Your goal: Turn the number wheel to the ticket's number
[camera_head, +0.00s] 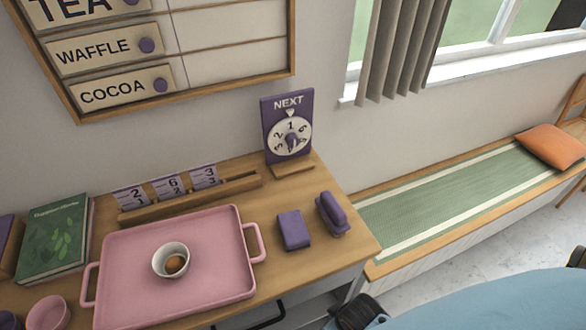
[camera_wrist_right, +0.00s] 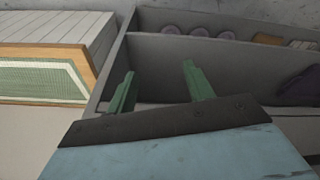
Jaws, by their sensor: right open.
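The number wheel (camera_head: 290,138) is a white dial with a dark purple knob, on an upright purple board marked NEXT. A small pointer sits at its top, and the 1 stands under it. Several tickets with purple parts (camera_head: 168,186) stand in a wooden rack (camera_head: 190,198) left of the wheel; their numbers are small, with 2, 6 and 3 seeming uppermost. My left gripper is not in view.
A pink tray (camera_head: 112,262) with a white bowl (camera_head: 160,258) fills the counter's middle. A purple block (camera_head: 292,230) and a purple handled object (camera_head: 331,213) stand near the right edge. A bench (camera_head: 440,205) lies to the right. Open compartments (camera_wrist_right: 230,50) show in the wrist view.

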